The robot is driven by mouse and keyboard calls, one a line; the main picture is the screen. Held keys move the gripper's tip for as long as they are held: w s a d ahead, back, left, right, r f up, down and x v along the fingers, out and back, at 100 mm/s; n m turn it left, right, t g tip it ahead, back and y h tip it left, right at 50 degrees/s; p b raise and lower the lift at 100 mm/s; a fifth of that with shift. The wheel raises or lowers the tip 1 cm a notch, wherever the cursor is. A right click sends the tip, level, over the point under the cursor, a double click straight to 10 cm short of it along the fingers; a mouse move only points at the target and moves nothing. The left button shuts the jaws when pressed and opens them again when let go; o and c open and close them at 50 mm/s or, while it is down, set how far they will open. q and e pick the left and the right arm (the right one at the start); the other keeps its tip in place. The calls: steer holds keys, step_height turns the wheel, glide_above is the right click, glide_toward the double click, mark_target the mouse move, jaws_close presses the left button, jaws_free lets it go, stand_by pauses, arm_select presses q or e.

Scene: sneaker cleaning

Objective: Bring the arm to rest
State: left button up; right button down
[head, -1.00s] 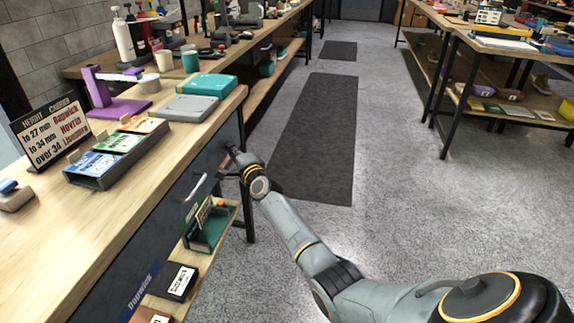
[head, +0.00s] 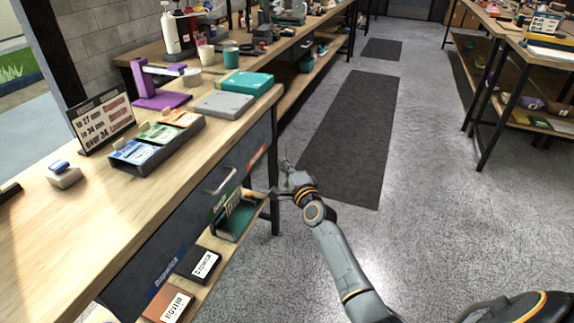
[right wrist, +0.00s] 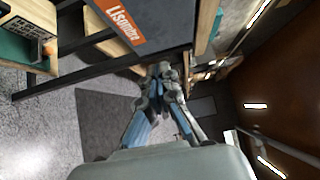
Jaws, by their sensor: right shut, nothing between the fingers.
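My right arm comes in from the bottom right of the head view. Its right gripper (head: 284,174) is beside the front right corner of the workbench (head: 60,235), over the floor. In the right wrist view the fingers of the right gripper (right wrist: 162,70) come together at the tips, shut with nothing between them. The drawer front with the orange "Lisombre" label (right wrist: 124,26) shows beyond the fingers there. My left gripper is not in view.
The bench holds a height sign (head: 104,118), a card tray (head: 158,146), a grey box (head: 224,104) and a purple stand (head: 152,92). A low shelf carries a green box (head: 238,220) and black box (head: 203,264). The floor and dark mat (head: 350,135) are clear.

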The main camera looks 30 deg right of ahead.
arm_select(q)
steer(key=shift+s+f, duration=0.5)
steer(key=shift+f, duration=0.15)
arm_select(e)
steer(key=shift+s, duration=0.9)
